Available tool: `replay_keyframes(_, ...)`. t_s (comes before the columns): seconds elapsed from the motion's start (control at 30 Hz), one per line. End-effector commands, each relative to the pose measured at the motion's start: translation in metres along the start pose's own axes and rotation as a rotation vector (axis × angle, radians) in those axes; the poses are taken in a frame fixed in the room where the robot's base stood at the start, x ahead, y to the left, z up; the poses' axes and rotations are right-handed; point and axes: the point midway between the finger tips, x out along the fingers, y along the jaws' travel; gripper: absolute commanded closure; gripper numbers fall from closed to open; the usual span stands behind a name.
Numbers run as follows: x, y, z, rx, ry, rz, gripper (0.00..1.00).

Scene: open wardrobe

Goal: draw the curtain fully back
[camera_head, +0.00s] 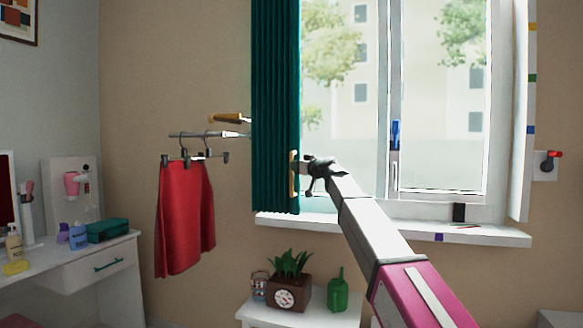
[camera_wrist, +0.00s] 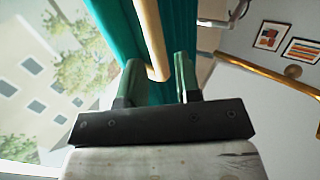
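The green curtain (camera_head: 275,110) hangs in narrow folds over the left end of the window; the rest of the glass is uncovered. A pale wooden handle (camera_head: 293,174) runs upright along its right edge. My gripper (camera_head: 308,168) is at this edge, beside the handle. In the wrist view, the handle (camera_wrist: 148,35) reaches down between the two fingers of my gripper (camera_wrist: 156,72), with a gap visible on each side. The fingers are apart, and the curtain (camera_wrist: 183,30) shows behind them. I cannot tell whether either finger touches the handle.
A red skirt (camera_head: 186,215) hangs on a wall rail left of the curtain. The window sill (camera_head: 400,229) runs below. A low white table (camera_head: 300,318) holds a potted plant (camera_head: 289,282) and a green bottle (camera_head: 337,292). A desk (camera_head: 90,265) stands at the left.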

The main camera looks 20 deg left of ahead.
Motion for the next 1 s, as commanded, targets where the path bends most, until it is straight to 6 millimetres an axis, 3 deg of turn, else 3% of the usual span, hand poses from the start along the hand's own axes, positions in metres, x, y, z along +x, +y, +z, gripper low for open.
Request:
replay_keyframes(0.03, -0.013, -0.001, 0.001, 0.000, 0.000, 0.001, 0.69)
replay_keyframes(0.2, -0.031, -0.002, 0.001, 0.000, -0.001, -0.001, 0.69)
replay_keyframes(0.57, -0.034, 0.000, 0.001, 0.001, -0.002, -0.001, 0.69)
replay_keyframes(0.67, -0.038, 0.004, 0.015, 0.007, -0.022, 0.004, 0.69)
replay_keyframes(0.77, -0.050, 0.015, 0.051, 0.025, -0.079, 0.018, 0.69)
replay_keyframes(1.0, -0.106, 0.054, 0.188, 0.118, -0.313, 0.082, 0.69)
